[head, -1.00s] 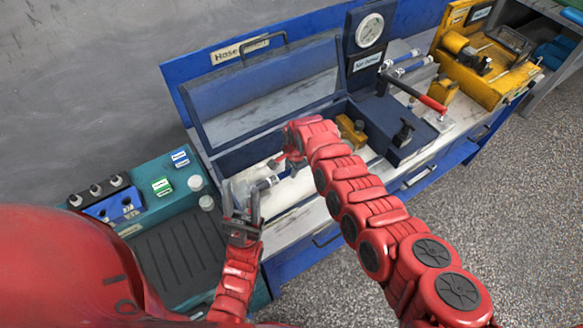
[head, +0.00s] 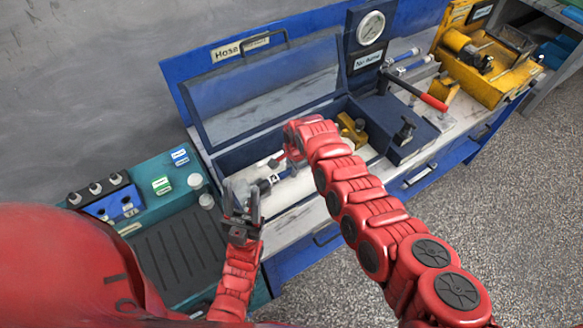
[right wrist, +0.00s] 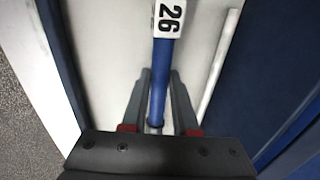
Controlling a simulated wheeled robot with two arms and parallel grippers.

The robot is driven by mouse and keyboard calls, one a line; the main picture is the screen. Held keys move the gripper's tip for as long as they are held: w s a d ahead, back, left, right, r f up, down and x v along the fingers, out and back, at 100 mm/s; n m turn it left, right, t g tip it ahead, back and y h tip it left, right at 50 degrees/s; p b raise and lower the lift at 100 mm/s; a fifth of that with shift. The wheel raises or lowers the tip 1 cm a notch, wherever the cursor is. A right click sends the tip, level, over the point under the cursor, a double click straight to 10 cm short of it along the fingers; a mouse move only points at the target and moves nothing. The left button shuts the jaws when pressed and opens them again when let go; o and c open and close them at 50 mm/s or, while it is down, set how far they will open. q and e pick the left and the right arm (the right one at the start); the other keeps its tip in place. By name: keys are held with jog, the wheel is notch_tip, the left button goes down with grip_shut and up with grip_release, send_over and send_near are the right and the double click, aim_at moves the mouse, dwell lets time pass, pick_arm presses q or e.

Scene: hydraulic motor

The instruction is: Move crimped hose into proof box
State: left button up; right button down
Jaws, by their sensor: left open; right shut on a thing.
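The crimped hose is blue with a white tag marked 26; its blue length (right wrist: 163,75) runs between the fingers of my right gripper (right wrist: 160,88) in the right wrist view. My right gripper is shut on it. In the head view the hose's tagged end (head: 270,182) shows left of my right gripper (head: 288,160). The proof box (head: 243,156) is dark blue with a pale floor, and its clear lid (head: 265,95) stands open. The hose lies over the pale floor; I cannot tell whether it touches it. My left gripper (head: 242,205) is open, beside the hose's left end.
A yellow fixture (head: 485,65) is at far right. A teal station (head: 175,250) with a ribbed mat is at left. My right arm covers part of the box.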

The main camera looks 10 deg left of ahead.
jog(key=shift+f+b, duration=0.35)
jog(key=c, duration=0.6)
grip_release()
jog(key=shift+r, duration=0.1)
jog(key=shift+s+r, duration=0.1)
jog(key=shift+r, duration=0.4)
notch_tip(320, 180, up, 16)
jog(key=s+d, duration=0.2)
jog(key=shift+s+d+b, duration=0.15)
jog(key=shift+d+b, duration=0.05)
jog(key=shift+b, duration=0.25)
